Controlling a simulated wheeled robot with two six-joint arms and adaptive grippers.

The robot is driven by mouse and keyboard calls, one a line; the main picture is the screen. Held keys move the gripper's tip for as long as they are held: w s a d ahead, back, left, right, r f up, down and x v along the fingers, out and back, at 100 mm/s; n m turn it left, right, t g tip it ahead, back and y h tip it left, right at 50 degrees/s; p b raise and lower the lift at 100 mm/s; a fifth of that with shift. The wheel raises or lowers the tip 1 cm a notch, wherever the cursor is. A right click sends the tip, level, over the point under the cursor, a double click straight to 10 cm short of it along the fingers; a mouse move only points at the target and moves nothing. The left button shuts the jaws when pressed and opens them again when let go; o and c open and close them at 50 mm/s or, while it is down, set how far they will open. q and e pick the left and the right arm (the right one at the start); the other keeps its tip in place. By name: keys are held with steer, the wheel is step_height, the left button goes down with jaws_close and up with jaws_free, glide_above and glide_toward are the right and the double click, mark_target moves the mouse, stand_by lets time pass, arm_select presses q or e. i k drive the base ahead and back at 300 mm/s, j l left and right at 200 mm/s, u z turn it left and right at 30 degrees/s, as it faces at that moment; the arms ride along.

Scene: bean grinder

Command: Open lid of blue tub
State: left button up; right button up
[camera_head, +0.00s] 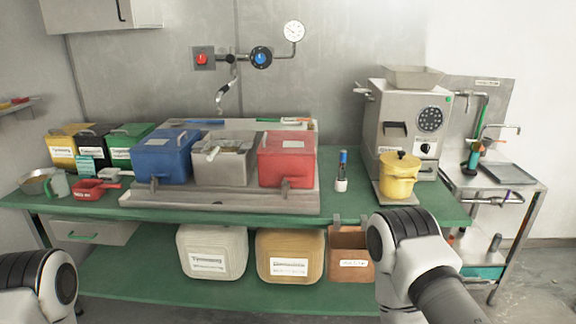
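The blue tub (162,162) stands on the grey metal tray at the left of the green workbench. Its lid (168,138) looks closed on top, with a small handle on it. A grey tub stands close to its right. My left arm shows at the lower left corner and my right arm at the lower right, both in front of the bench. Neither gripper is in the picture, so I cannot see their fingers. Neither visible arm part touches the blue tub.
A grey tub (224,165) and a red tub (287,165) share the tray (240,200). Green (128,150) and yellow (66,149) bins stand left. A yellow pot (398,182) is by the grinder (412,115). A tap (222,97) hangs behind the tubs.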

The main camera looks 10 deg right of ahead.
mark_target(168, 140)
steer(key=i+j+z, duration=0.35)
steer(key=i+j, duration=0.15)
steer(key=i+j+z, duration=0.3)
steer(key=i+j, duration=0.3)
